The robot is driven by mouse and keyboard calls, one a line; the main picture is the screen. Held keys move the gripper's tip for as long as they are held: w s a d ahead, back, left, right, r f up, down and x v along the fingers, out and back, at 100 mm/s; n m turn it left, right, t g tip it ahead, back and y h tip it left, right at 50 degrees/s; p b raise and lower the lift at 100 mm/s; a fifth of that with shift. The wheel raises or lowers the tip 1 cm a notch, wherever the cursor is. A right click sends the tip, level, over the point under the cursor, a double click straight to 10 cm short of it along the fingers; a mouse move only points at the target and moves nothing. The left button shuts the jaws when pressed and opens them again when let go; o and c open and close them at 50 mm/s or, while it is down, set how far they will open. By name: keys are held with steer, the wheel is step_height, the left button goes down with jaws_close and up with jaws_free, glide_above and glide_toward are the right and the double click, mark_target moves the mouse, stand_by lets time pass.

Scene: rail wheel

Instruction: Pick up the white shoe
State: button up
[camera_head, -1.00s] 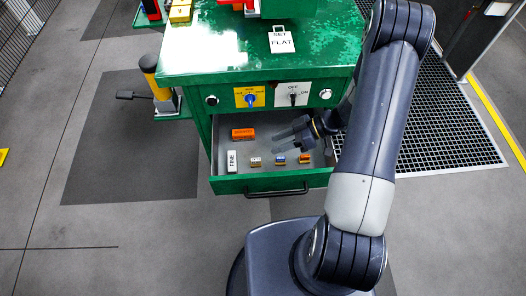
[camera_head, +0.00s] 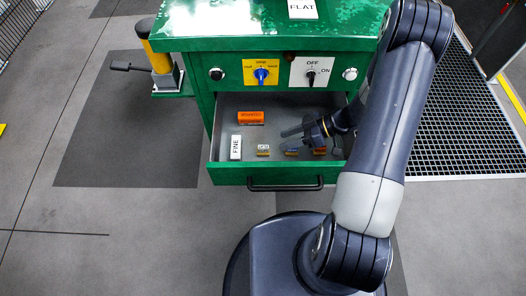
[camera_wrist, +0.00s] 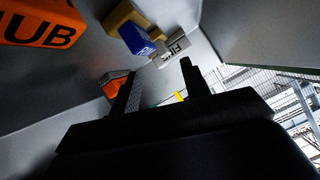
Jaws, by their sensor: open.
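A small block with a white top (camera_head: 263,148), which looks like the white shoe, sits on the floor of the open green drawer. It is just right of a white "FINE" plate (camera_head: 236,147). In the wrist view, the open fingers (camera_wrist: 160,70) face a blue block (camera_wrist: 136,39); I cannot surely pick out the white shoe there.
An orange labelled block (camera_head: 250,117) lies farther back in the drawer (camera_head: 231,179). The drawer's walls bound the space around my gripper. The green cabinet with knobs (camera_head: 261,74) stands behind, above the drawer. A yellow-and-black post (camera_head: 153,50) stands left of it.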

mark_target(267, 146)
steer(key=b+x, duration=0.1)
steer(key=x, duration=0.2)
steer(key=b+x, duration=0.1)
steer(key=x, duration=0.3)
steer(key=shift+s+a+r, duration=0.15)
steer(key=shift+s+r, duration=0.05)
steer(key=shift+s, duration=0.05)
jaws_close()
